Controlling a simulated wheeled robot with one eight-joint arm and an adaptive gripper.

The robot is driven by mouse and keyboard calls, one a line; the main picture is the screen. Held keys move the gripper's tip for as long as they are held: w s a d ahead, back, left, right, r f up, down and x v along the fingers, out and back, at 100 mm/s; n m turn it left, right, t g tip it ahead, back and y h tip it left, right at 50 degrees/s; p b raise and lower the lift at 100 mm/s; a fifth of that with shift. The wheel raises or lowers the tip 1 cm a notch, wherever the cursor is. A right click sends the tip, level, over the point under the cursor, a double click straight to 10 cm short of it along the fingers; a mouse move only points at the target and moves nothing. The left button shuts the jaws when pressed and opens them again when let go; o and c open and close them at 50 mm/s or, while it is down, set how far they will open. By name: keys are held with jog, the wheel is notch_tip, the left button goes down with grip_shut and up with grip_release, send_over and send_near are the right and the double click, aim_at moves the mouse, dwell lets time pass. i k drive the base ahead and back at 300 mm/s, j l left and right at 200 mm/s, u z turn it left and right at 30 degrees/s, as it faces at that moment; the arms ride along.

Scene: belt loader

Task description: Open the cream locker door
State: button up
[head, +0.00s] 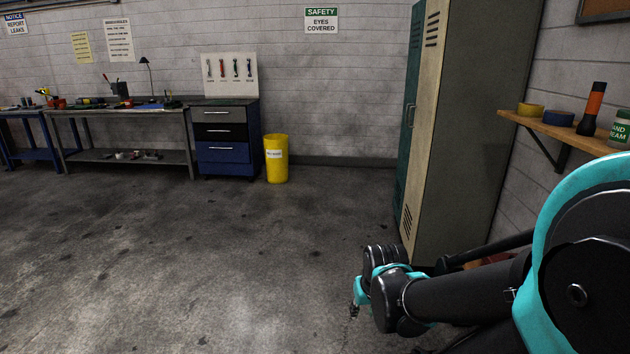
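The cream locker door (427,125) is tall and narrow, with slotted vents near its top and bottom. I see it at a steep angle on the front of a grey locker (470,130), right of centre. It looks closed, lying flush with the locker front. A teal door (408,130) stands beside it on the far side. A small dark fitting shows near where the two doors meet. My gripper (355,308) is low in the view, in front of and left of the locker, apart from the door. It is small and partly hidden by my wrist, so its opening is unclear.
A wooden shelf (580,136) on the right wall holds tape rolls, a flashlight (592,108) and a jar. A yellow bin (275,160), a drawer cabinet (222,135) and workbenches line the back wall. The floor left of the locker is clear.

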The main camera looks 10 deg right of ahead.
aim_at(437, 10)
jog(key=i+z, duration=0.45)
jog(key=i, duration=0.35)
jog(key=i+j+z, duration=0.2)
jog(key=i+z, duration=0.2)
jog(key=i, duration=0.4)
